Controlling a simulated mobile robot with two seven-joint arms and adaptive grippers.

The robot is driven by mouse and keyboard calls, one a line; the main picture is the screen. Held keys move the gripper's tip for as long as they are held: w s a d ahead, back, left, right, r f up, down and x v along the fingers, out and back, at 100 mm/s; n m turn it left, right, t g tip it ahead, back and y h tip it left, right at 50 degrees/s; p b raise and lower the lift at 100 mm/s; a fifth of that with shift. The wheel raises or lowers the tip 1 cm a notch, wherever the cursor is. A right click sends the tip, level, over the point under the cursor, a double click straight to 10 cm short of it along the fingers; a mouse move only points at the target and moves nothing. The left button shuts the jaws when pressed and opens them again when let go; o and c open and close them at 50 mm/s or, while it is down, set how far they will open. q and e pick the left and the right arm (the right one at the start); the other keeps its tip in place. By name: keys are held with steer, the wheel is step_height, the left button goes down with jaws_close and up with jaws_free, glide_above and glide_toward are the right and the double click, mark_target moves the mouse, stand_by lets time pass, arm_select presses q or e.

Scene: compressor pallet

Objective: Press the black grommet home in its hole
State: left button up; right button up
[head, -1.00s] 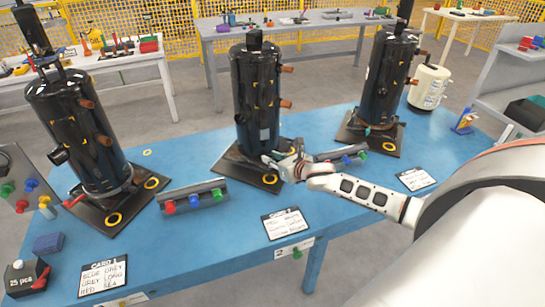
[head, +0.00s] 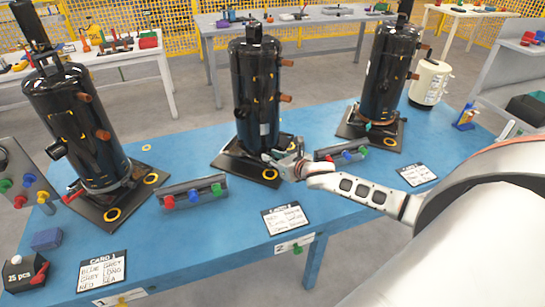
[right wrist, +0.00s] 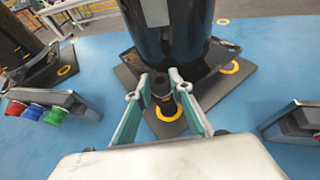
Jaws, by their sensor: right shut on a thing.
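My right gripper (head: 274,160) is at the front of the middle black compressor (head: 256,95), just above its dark base plate (head: 232,166). In the right wrist view its two fingers (right wrist: 160,82) stand on both sides of a small dark cylindrical piece, which looks like the black grommet (right wrist: 162,88). The fingers are shut on it. A yellow ring (right wrist: 168,112) on the plate shows just below and behind the piece. Whether the piece touches the plate or sits in a hole cannot be told. My left gripper is not in view.
Racks with coloured knobs stand left (head: 193,193) and right (head: 341,154) of the middle plate. A left compressor (head: 78,120) and a right compressor (head: 388,72) stand on the blue table (head: 225,245). A card (head: 285,218) lies in front.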

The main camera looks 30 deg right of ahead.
steer(key=shift+p, duration=0.65)
stand_by(1.1)
steer(key=shift+f+b, duration=0.9)
steer(key=shift+f, duration=0.3)
steer(key=shift+s+f, duration=0.1)
steer(key=shift+f, duration=0.1)
stand_by(0.4)
steer(key=o, duration=1)
steer(key=v, duration=1.2)
